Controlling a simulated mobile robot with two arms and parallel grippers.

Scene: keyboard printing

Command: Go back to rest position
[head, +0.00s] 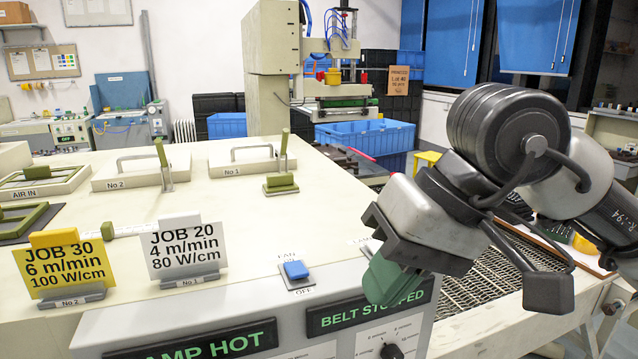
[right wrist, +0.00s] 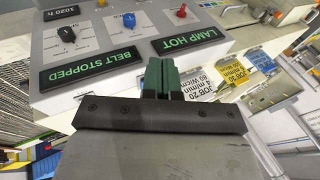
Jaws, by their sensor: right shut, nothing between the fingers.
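My right gripper (head: 382,283) hangs from the arm that comes in from the right in the head view. Its green fingers are shut together with nothing between them. They look to be above or in front of the right part of the control panel (head: 250,310), in front of the "BELT STOPPED" sign (head: 370,305). In the right wrist view the green fingertips (right wrist: 160,70) stand side by side, with the panel beyond them. I cannot tell the exact gap to the panel. My left gripper is not in view.
A yellow JOB 30 card (head: 65,265) and a white JOB 20 card (head: 183,250) stand on the machine top. A blue fan switch (head: 296,270) sits near the panel edge. A mesh belt (head: 480,275) lies below my right arm. A blue crate (head: 365,135) is behind.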

